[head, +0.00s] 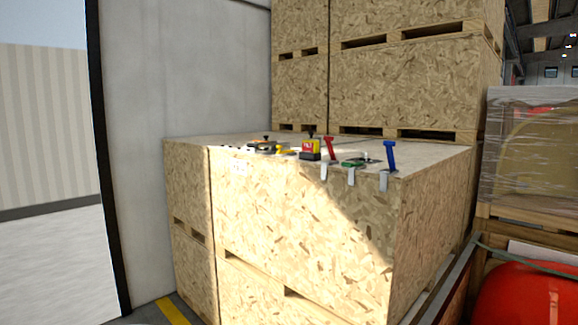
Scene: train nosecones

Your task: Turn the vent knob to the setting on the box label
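A small pale mark (238,167), possibly a label, is on the upper front of a large chipboard crate (300,225). Its writing is too small to read. A red and yellow item with a black top (310,147) stands on the crate's top near the front edge. To its left lies a dark and yellowish item with a small black knob-like top (265,144). I cannot tell whether either is the vent knob or the labelled box. Neither of my grippers is in view.
A red-handled item (328,148), a green item (353,162) and a blue-handled item (389,155) are at the crate's front edge. More crates (415,75) are stacked behind. A grey wall (180,75) stands left; a wrapped load (530,150) and red object (525,295) are right.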

